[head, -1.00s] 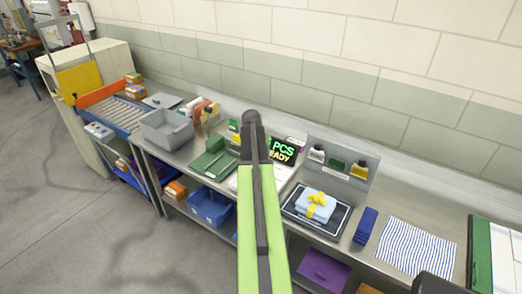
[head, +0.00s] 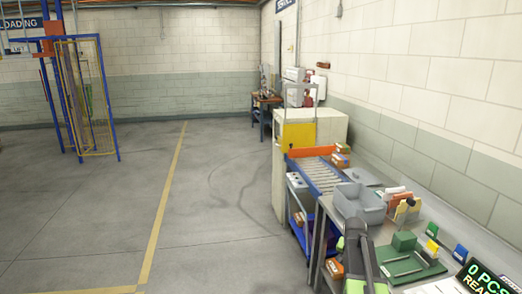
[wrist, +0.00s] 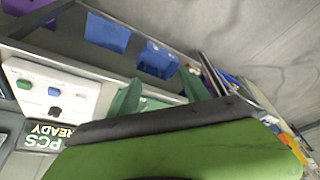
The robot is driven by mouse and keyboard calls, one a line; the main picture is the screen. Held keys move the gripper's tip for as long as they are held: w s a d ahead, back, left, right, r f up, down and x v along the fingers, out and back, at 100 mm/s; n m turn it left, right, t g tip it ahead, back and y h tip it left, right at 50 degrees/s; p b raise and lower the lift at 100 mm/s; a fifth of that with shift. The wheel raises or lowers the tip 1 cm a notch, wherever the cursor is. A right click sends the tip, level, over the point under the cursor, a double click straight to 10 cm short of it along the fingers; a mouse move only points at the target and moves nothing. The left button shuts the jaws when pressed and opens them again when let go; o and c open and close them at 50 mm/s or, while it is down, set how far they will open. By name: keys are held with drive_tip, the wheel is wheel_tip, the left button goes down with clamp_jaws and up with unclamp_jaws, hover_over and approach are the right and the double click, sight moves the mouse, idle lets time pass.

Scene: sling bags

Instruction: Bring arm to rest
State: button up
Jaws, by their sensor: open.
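My arm shows at the lower right of the head view, lime green with a dark strip and a dark rounded joint, in front of the workbench (head: 338,262). In the wrist view, my gripper (wrist: 162,76) shows as two green fingers standing apart beyond a dark edge, with nothing seen between them. A lime-green part of my arm fills the bottom of that view. The gripper cannot be made out in the head view.
A roller conveyor (head: 318,173) lies beyond. Blue bins (wrist: 108,33) show below the bench. Open floor (head: 215,220) lies left, near a yellow-meshed frame (head: 88,95).

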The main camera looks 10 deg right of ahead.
drive_tip(key=a+f+n+y+b, duration=0.1)
drive_tip(key=a+f+n+b, duration=0.15)
drive_tip(key=a, duration=0.95)
drive_tip(key=a+f+n+y+b, duration=0.1)
drive_tip(key=a+f+n, duration=0.15)
drive_tip(key=a, duration=0.95)
drive_tip(key=s+a+f+n+g+b, duration=0.1)
drive_tip(key=s+a+n, duration=0.3)
drive_tip(key=s+a, duration=0.5)
drive_tip(key=shift+s+a+f+g+y, duration=0.4)
drive_tip(key=shift+s+f+g, duration=0.15)
drive_tip(key=shift+s+g, duration=0.45)
